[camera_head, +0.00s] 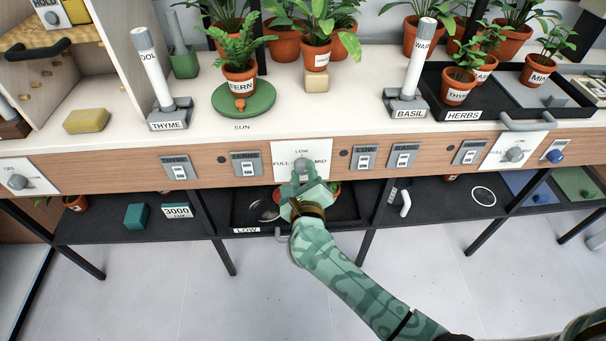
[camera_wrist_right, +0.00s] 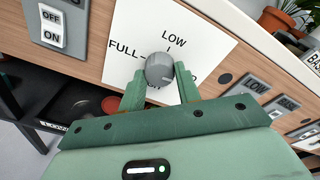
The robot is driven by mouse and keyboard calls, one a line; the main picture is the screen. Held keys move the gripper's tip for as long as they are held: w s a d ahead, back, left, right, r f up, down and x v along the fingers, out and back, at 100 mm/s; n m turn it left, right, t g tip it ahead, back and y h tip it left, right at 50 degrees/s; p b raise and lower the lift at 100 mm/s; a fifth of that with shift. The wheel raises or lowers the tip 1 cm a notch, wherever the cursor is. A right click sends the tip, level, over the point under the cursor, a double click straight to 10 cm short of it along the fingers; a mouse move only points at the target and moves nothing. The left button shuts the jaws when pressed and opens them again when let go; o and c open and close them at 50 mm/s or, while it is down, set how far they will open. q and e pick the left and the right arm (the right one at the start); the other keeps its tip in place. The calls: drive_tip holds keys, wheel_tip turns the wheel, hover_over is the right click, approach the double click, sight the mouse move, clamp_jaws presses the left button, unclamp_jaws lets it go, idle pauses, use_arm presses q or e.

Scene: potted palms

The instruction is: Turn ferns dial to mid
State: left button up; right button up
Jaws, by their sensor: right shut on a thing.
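A grey round dial knob (camera_head: 302,165) sits on a white panel (camera_head: 318,150) in the wooden front edge of the bench, below the FERN pot. The panel reads LOW at the top, FULL at left and MID at right. My right gripper (camera_head: 303,176) reaches up from below and is shut on the knob. In the right wrist view the knob (camera_wrist_right: 159,68) sits between my two green fingers (camera_wrist_right: 160,90); MID is mostly covered by a finger. A faint pale mark shows on the knob, but its exact setting is hard to tell. My left gripper is out of view.
Other dial panels stand at far left (camera_head: 18,182) and right (camera_head: 515,155). Grey switches (camera_head: 246,164) flank the middle panel. A dark shelf (camera_head: 100,228) runs below.

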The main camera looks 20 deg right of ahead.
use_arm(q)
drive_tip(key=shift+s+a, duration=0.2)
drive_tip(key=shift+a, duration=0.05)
use_arm(e)
drive_tip(key=shift+f+m, duration=0.2)
drive_tip(key=shift+m, duration=0.1)
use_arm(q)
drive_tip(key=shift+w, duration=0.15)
use_arm(e)
drive_tip(key=o, duration=1)
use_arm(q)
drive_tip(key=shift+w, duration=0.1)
use_arm(e)
drive_tip(key=shift+r, duration=0.1)
use_arm(q)
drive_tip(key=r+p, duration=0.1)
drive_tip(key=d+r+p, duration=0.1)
drive_tip(key=p, duration=0.1)
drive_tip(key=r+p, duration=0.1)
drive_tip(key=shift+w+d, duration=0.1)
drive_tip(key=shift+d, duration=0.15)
use_arm(e)
drive_tip(key=v, duration=1.6)
drive_tip(key=shift+s, duration=0.25)
